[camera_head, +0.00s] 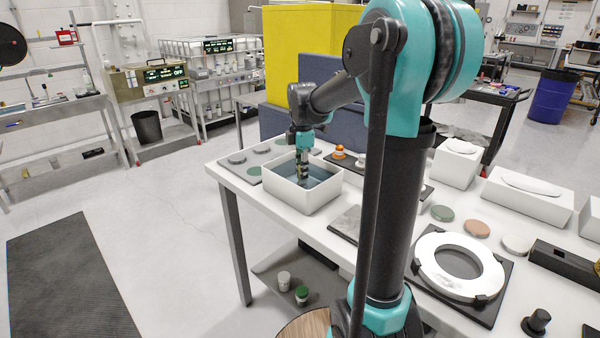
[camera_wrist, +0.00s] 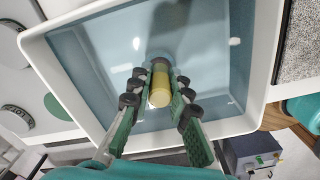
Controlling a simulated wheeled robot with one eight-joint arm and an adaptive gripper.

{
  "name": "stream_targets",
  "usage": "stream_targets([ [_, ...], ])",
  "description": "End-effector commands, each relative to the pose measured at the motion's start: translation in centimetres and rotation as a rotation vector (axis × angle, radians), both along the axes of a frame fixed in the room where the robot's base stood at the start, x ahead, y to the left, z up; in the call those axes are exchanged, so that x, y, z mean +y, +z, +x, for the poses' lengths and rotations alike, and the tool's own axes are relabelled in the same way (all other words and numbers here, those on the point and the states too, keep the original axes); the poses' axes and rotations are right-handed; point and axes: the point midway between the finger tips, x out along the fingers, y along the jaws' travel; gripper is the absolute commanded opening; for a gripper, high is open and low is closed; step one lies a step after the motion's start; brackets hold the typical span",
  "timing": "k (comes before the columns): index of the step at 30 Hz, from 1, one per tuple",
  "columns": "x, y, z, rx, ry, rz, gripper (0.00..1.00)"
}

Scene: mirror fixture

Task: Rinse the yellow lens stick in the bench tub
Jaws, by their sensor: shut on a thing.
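The bench tub (camera_head: 270,181) is a white, square-rimmed box of bluish water on the white bench. Its rim (camera_wrist: 262,75) frames most of the wrist view. My gripper (camera_head: 302,178) points down inside the tub's opening in the head view. In the wrist view my gripper (camera_wrist: 160,88) is shut on the yellow lens stick (camera_wrist: 160,90), a short pale-yellow cylinder between the two green-padded fingers. The stick's far end has a grey part (camera_wrist: 160,64). How deep it sits in the water I cannot tell. In the head view the stick is hidden by the fingers.
A grey textured plate (camera_head: 346,222) lies in front right. A white ring (camera_head: 428,278) sits further along the bench.

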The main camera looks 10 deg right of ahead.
Motion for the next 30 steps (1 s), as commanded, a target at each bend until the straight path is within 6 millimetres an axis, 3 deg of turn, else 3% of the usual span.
stream_targets([
  [11,0.0,0.3,0.0,0.0,0.0,0.0,0.0],
  [30,0.0,4.9,0.0,0.0,0.0,0.0,0.0],
])
